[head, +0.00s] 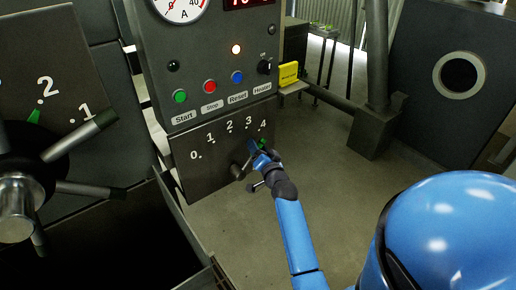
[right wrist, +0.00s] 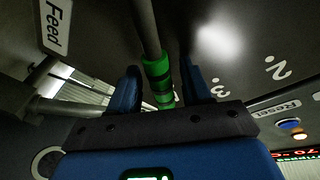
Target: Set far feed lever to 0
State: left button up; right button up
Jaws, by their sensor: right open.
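The far feed lever shows in the right wrist view as a grey rod with a green banded end (right wrist: 157,72). In the head view its green end (head: 263,144) is by the 4 on the dark 0 to 4 scale plate (head: 210,165), mostly covered by my right gripper (head: 254,151). In the right wrist view my right gripper (right wrist: 160,80) is open, with one finger on each side of the green end. I cannot tell whether either finger touches it. A "Feed" label (right wrist: 56,25) shows at the left there. My left gripper is not in view.
The control panel (head: 215,60) with Start, Stop, Reset and Heater controls stands above the scale. A spoked hand wheel (head: 18,200) and another numbered plate (head: 35,60) are at the left. A yellow object (head: 288,74) sits right of the panel. Floor (head: 345,190) is open at the right.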

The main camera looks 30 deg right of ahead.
grip_shut()
jog(key=shift+r, duration=0.1)
dwell(0.4)
